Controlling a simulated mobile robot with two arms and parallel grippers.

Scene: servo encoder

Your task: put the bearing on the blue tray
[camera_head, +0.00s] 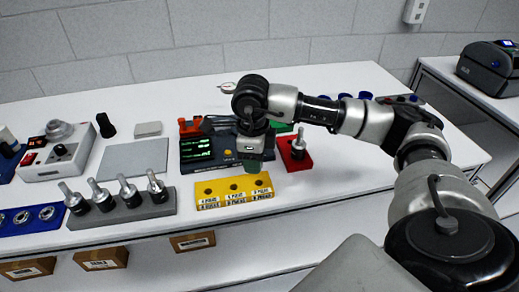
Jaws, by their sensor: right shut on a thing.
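The blue tray (32,226) lies at the left front of the table, cut off by the picture's left edge. Several silver ring-shaped bearings (46,213) sit on it in a row. My right gripper (251,166) points down above the back edge of the yellow block, in front of the dark device with the green display. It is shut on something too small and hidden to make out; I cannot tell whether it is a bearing. My left gripper is not in view.
A grey rack (130,213) with several upright shafts stands right of the blue tray. The yellow block (234,198) has holes and labels. A red block (295,155) holds one shaft. A grey plate (134,158) and a white machine (62,150) stand behind the rack.

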